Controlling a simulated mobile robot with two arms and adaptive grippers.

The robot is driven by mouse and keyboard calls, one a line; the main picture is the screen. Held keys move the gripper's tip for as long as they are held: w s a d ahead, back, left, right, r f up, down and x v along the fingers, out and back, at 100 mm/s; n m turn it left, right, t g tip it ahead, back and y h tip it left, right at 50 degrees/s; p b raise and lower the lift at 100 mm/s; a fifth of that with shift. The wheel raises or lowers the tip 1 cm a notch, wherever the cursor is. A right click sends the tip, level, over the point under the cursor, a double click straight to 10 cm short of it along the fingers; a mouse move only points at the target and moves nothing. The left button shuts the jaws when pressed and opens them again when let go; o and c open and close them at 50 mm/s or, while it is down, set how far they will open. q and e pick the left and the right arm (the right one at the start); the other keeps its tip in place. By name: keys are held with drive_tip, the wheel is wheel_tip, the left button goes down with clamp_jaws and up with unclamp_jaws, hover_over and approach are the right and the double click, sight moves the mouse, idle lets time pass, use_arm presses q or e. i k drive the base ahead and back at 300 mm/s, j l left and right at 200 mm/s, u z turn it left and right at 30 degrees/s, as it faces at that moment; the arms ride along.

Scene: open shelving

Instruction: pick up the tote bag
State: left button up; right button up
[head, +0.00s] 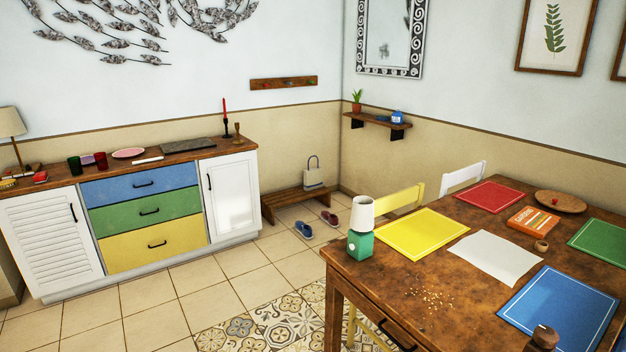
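The tote bag (313,180) is small and pale, with a darker looped handle standing up. It sits upright at the right end of a low brown wooden bench (283,200) against the far wall, near the room corner. Neither of my grippers shows in the head view, so I cannot see their state.
A blue shoe (303,229) and a red shoe (330,218) lie on the tiles before the bench. A wooden table (400,285) with coloured mats fills the right foreground. A sideboard (145,213) stands at the left. The tiled floor (215,275) between them is clear.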

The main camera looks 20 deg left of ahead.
sight(312, 177)
drive_tip(key=i+j+u, duration=0.55)
drive_tip(key=i+u, duration=0.25)
drive_tip(key=i+j+u, duration=0.1)
drive_tip(key=i+u, duration=0.7)
drive_tip(key=i+z, duration=0.1)
drive_tip(key=i, duration=0.55)
drive_tip(key=i+j+z, duration=0.15)
drive_tip(key=i, duration=0.5)
drive_tip(key=i+j+z, duration=0.1)
drive_tip(key=i, duration=0.5)
drive_tip(key=i+l+z, duration=0.25)
drive_tip(key=z, duration=0.15)
drive_tip(key=i+l+z, duration=0.1)
drive_tip(key=i+z, duration=0.75)
drive_tip(key=i+j+z, duration=0.1)
drive_tip(key=i+z, duration=0.3)
drive_tip(key=i+j+z, duration=0.2)
drive_tip(key=z, duration=0.2)
drive_tip(key=i, duration=0.1)
